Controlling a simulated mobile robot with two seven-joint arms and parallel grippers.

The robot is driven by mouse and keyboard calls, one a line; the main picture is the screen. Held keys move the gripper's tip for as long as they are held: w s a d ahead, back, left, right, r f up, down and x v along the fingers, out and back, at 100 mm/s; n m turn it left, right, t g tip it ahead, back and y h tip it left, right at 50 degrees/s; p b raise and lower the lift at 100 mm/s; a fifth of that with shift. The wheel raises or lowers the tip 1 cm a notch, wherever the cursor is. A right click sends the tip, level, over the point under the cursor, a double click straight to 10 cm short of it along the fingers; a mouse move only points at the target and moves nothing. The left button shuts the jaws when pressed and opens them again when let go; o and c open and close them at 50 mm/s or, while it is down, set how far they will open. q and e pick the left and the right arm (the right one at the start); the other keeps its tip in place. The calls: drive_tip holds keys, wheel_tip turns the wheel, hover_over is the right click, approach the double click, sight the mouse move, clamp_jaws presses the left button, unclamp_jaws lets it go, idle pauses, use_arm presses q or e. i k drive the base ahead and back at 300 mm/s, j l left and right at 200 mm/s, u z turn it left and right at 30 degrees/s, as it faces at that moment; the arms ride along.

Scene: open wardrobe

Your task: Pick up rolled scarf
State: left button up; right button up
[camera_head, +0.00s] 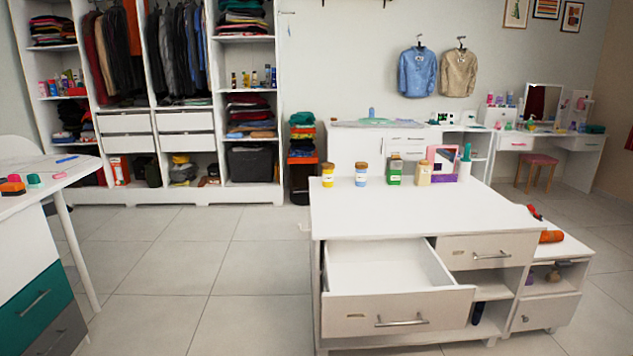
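An orange roll (551,236), which may be the rolled scarf, lies on the low white side unit (572,246) at the right. Its left end is cut off from view by the corner of the white drawer cabinet (420,212). It is small here and I cannot tell its material. Neither of my grippers is in view, and nothing is seen touching the roll.
The cabinet's upper left drawer (398,309) stands pulled out and looks empty. Several jars, a pink-framed item (442,163) and bottles stand along its back edge. A red object (534,212) lies near the roll. A white desk (40,178) is at left. Tiled floor (200,260) between is clear.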

sight(547, 236)
drive_tip(key=z, duration=1.3)
drive_tip(key=i+z, duration=0.3)
drive_tip(key=i, duration=0.45)
drive_tip(key=i+z, duration=0.35)
drive_tip(key=i, duration=0.2)
drive_tip(key=i+j+z, duration=0.1)
drive_tip(key=i+z, duration=0.25)
drive_tip(key=i, duration=0.25)
drive_tip(key=i+l, duration=0.1)
drive_tip(key=i, duration=0.5)
drive_tip(key=i+l, duration=0.1)
drive_tip(key=i, duration=0.5)
drive_tip(key=i+u, duration=0.2)
drive_tip(key=u, duration=0.2)
drive_tip(key=i+u, duration=0.2)
drive_tip(key=u, duration=0.25)
drive_tip(key=i+l+u, duration=0.1)
drive_tip(key=u, duration=0.3)
drive_tip(key=i, duration=0.1)
